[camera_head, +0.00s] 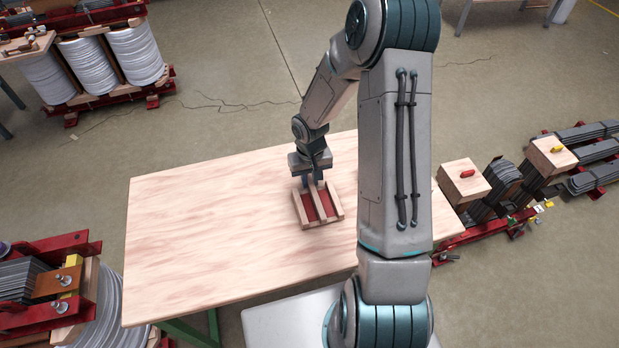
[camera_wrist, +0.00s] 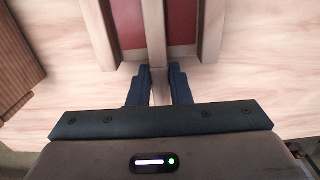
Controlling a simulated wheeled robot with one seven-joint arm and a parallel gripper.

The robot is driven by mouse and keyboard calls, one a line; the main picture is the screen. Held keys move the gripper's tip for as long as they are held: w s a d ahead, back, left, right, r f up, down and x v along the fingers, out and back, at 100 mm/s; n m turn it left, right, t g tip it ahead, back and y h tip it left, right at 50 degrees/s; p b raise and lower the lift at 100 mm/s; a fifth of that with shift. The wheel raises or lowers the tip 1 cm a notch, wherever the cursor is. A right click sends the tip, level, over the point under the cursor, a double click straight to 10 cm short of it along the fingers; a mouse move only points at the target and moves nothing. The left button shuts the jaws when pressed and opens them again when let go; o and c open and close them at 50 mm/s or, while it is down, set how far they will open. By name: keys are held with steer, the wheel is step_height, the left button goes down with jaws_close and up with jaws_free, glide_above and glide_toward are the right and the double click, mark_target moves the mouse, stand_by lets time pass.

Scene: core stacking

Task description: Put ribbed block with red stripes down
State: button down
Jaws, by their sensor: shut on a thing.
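The ribbed block with red stripes (camera_head: 325,221) has pale wooden ribs with dark red bands between them. It is at the table's middle right in the head view, and it appears to rest on or just above the wooden table (camera_head: 200,235); I cannot tell whether it touches. My gripper (camera_head: 314,181) is above its far edge, pointing down. In the wrist view the two blue fingers (camera_wrist: 159,84) are shut on the middle rib of the block (camera_wrist: 155,35), with a red band on each side. The far part of the block is cut off by the frame.
A brown grooved object (camera_wrist: 15,65) shows at the left of the wrist view. Coil and core assemblies stand around the table at the upper left (camera_head: 105,60), lower left (camera_head: 50,285) and right (camera_head: 500,185). The table's left half is clear.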

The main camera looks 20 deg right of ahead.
steer(key=c, duration=1.3)
jaws_free()
step_height(320, 180, up, 12)
steer(key=s+r+t, duration=0.1)
steer(key=s+r, duration=0.4)
steer(key=s, duration=0.1)
steer(key=s+a+r+t, duration=0.1)
steer(key=s+r, duration=0.4)
steer(key=s, duration=0.2)
steer(key=s+r+t, duration=0.1)
steer(key=s+r, duration=0.5)
steer(key=shift+s+a, duration=0.35)
steer(key=shift+a, duration=0.05)
